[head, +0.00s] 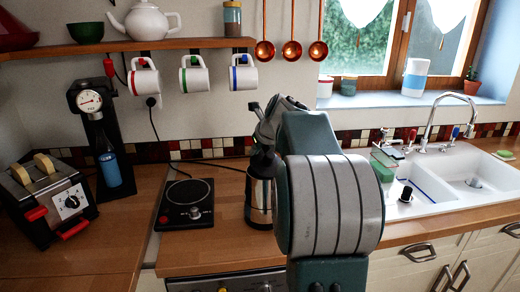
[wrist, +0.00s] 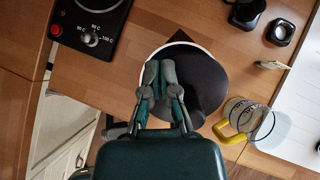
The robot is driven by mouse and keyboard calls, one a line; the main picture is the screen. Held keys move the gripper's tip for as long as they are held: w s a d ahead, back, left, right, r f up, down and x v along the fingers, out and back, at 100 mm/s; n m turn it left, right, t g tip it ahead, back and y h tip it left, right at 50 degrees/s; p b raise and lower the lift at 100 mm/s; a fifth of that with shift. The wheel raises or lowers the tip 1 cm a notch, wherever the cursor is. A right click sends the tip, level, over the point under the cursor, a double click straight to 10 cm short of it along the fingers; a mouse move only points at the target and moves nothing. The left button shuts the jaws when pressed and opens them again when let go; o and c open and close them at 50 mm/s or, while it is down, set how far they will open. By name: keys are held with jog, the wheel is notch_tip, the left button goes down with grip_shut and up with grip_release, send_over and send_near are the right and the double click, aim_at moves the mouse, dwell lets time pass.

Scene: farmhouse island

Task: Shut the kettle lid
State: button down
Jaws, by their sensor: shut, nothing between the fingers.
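The kettle (head: 259,197) is a shiny steel body with a dark top. It stands on the wooden counter right of the black hot plate, and my arm hides part of it in the head view. In the wrist view the kettle's dark round lid (wrist: 202,72) shows from above, with a pale rim along its upper edge. My gripper (wrist: 161,68) is shut and empty, with its fingertips over the left part of the lid. I cannot tell whether they touch it, or whether the lid is fully down.
The hot plate (head: 187,203) lies left of the kettle, with a toaster (head: 48,197) farther left. The white sink (head: 440,180) is to the right. A glass vessel with a yellow handle (wrist: 236,137) stands near the kettle in the wrist view. Mugs hang under the shelf (head: 130,46).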

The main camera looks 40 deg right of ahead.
aim_at(255, 157)
jog(key=shift+w+d+f, duration=0.7)
jog(key=shift+d+f, duration=0.15)
jog(key=shift+f, duration=0.15)
jog(key=shift+w+d+f+g, duration=0.25)
jog(key=shift+f+g, duration=0.2)
jog(key=shift+g, duration=0.25)
jog(key=shift+w+a+f+g, duration=0.15)
jog(key=shift+a+f+g, duration=0.2)
jog(key=shift+a+g, duration=0.35)
jog(key=shift+d, duration=0.35)
jog(key=shift+d+r, duration=0.1)
jog(key=shift+r, duration=0.1)
jog(key=v, duration=1.1)
jog(key=shift+r, duration=0.25)
